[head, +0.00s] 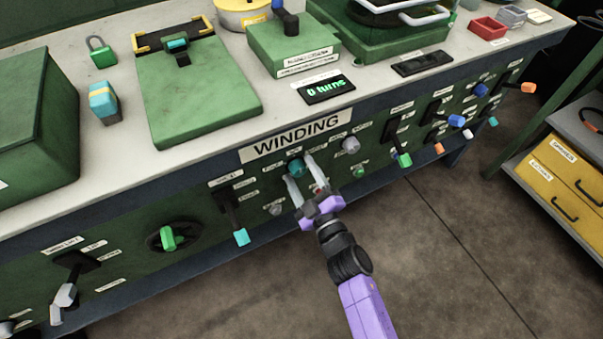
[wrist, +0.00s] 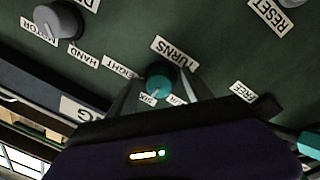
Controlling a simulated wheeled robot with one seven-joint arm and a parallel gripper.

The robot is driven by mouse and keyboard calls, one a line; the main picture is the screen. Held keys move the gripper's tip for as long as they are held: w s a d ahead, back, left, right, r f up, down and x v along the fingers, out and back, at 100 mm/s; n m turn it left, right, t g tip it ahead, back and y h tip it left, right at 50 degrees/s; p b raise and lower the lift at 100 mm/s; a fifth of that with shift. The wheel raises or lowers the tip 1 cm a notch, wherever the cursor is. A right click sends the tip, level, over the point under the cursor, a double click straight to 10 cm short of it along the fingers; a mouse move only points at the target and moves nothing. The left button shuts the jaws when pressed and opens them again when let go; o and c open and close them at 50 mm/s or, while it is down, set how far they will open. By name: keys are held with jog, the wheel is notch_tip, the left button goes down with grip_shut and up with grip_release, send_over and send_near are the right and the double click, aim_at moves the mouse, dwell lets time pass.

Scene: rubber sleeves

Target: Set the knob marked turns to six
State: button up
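The knob marked TURNS is a round teal knob (wrist: 158,83) on the green panel front, under the WINDING sign. In the head view the teal knob (head: 296,167) shows between the fingertips. My gripper (head: 300,168) has one finger on each side of the knob. In the wrist view my gripper (wrist: 160,82) appears open, with small gaps beside the knob. The TURNS label (wrist: 174,50), an EIGHT label (wrist: 120,68) and a SIX label (wrist: 149,99) sit around the knob. Another label is partly hidden. The pointer's setting is unclear. A display (head: 325,89) reads 0 turns.
A grey knob (wrist: 58,20) with MOTOR and HAND labels and a RESET label (wrist: 268,18) are nearby. In the head view, a grey knob (head: 350,144), a green knob (head: 359,171) and a teal-tipped lever (head: 240,237) flank my gripper. Floor in front is clear.

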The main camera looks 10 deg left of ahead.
jog(key=p+v, duration=0.1)
jog(key=v, duration=0.6)
jog(key=shift+s+d+p, duration=0.25)
jog(key=shift+s+p, duration=0.05)
jog(key=shift+p, duration=0.05)
dwell(0.6)
